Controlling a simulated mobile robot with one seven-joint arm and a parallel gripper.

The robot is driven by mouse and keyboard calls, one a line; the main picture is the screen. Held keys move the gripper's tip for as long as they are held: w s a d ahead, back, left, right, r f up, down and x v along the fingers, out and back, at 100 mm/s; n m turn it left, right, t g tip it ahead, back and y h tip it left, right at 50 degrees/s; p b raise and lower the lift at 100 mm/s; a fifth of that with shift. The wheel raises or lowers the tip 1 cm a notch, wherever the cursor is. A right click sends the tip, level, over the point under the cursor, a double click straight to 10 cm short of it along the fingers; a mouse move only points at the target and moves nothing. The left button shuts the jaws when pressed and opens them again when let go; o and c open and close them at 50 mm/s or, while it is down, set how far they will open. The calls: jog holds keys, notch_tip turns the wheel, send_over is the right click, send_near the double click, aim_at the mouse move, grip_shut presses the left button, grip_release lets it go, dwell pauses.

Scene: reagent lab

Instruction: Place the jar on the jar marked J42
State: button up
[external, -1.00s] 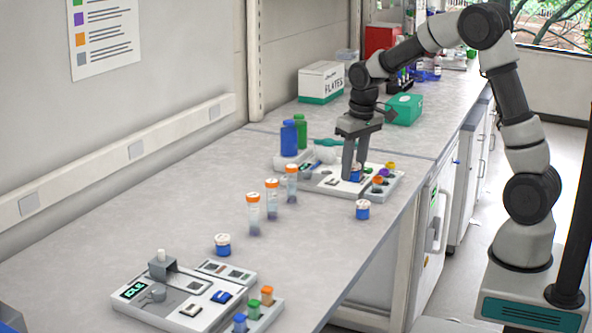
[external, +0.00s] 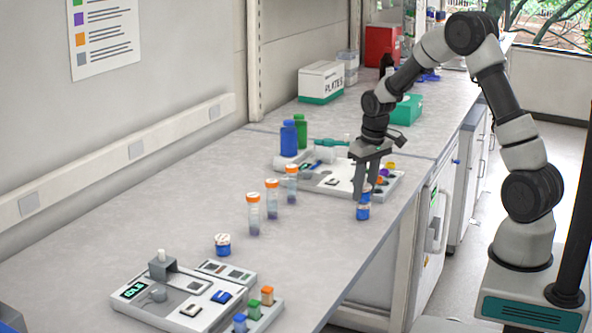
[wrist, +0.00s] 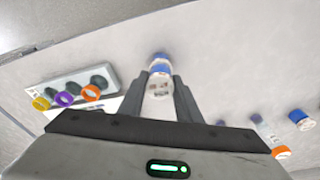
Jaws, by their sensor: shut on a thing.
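My gripper (external: 366,190) is shut on a small blue jar with a white lid, at the front edge of the bench. In the wrist view the held jar's marked white lid (wrist: 159,87) shows between the fingers. A second blue jar (external: 363,212) stands on the bench directly under it. The two look lined up one above the other; I cannot tell if they touch. Another blue jar with a white lid (external: 222,244) stands farther left, and also shows in the wrist view (wrist: 300,117). I cannot read J42 on any lid.
Orange-capped tubes (external: 254,213) stand left of my gripper. Behind it is a white device tray (external: 318,180) with coloured caps, and blue and green bottles (external: 289,138) farther back. Another device (external: 185,297) is at the front left. The bench edge is close on the right.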

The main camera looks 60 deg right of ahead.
aim_at(369, 187)
jog(key=shift+f, duration=0.15)
jog(key=shift+f, duration=0.15)
jog(key=o, duration=1)
jog(key=shift+o, duration=0.2)
notch_tip(369, 187, up, 12)
jog(key=s, duration=0.1)
jog(key=shift+s+a, duration=0.35)
jog(key=shift+p, duration=0.3)
